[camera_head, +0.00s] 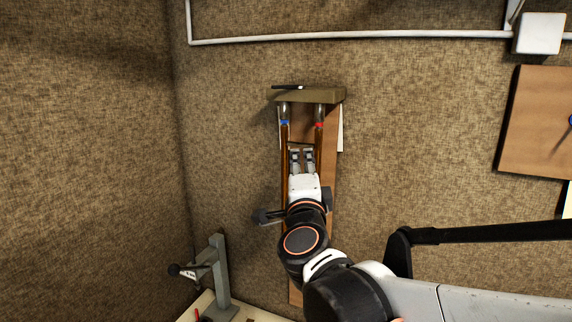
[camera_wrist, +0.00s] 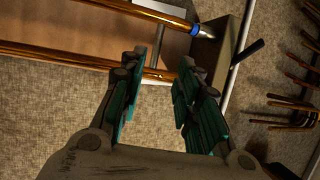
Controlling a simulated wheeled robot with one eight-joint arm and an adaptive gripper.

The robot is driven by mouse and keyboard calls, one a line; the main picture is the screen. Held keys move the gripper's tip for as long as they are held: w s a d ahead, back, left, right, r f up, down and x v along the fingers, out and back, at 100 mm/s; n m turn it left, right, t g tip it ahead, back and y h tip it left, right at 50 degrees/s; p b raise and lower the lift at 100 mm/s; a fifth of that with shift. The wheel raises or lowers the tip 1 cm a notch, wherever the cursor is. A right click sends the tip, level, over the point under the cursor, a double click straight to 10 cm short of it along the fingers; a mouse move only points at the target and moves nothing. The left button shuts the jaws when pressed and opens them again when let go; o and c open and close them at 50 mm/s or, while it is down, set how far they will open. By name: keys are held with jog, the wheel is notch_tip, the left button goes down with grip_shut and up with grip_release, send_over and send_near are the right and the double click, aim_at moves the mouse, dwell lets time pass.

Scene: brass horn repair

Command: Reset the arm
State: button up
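My gripper (camera_head: 302,152) is in front of a narrow wall-mounted wooden rack (camera_head: 328,200) in the head view. In the wrist view its dark, teal-padded fingers (camera_wrist: 159,70) are apart, with no object clearly held between them. Beyond the fingertips run two brass tubes, an upper one (camera_wrist: 125,10) with a blue band near its end and a lower one (camera_wrist: 70,58). A thin grey bar (camera_wrist: 156,45) crosses near the tube ends. Whether the fingers touch the lower tube I cannot tell. My arm covers the lower rack.
The rack's top block (camera_head: 310,96) juts out above the tubes, which have blue and red bands. A grey stand (camera_head: 217,280) is at lower left. A brown board (camera_head: 535,120) hangs at right. Several brass pieces (camera_wrist: 290,115) show at right in the wrist view.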

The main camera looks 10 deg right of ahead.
jog(key=s+a+f+n+g+y+b, duration=0.25)
jog(key=f+n+b, duration=0.25)
jog(key=f, duration=0.3)
jog(key=s+a+f+n+g+y+b, duration=0.1)
jog(key=s+f+n+y+b, duration=0.2)
jog(key=f+n+b, duration=0.45)
jog(key=s+a+f+n+g+y+b, duration=0.2)
jog(key=s+f+n+y+b, duration=0.1)
jog(key=f, duration=0.7)
jog(key=s+d+f+n+g+h+b, duration=0.1)
jog(key=s+d+f+g+b, duration=0.1)
jog(key=f, duration=0.6)
jog(key=s+d+f+n+g+h+b, duration=0.1)
jog(key=s+d+f+n+g+b, duration=0.1)
jog(key=s+f+b, duration=0.3)
jog(key=s+d+f+n+g+h+b, duration=0.1)
jog(key=s+d+f+g+h+b, duration=0.1)
jog(key=s+f, duration=0.5)
notch_tip(320, 180, down, 4)
jog(key=d+g+b, duration=0.1)
jog(key=d, duration=0.1)
jog(key=shift+d+f, duration=0.2)
jog(key=shift+d, duration=0.15)
jog(key=shift+s, duration=0.1)
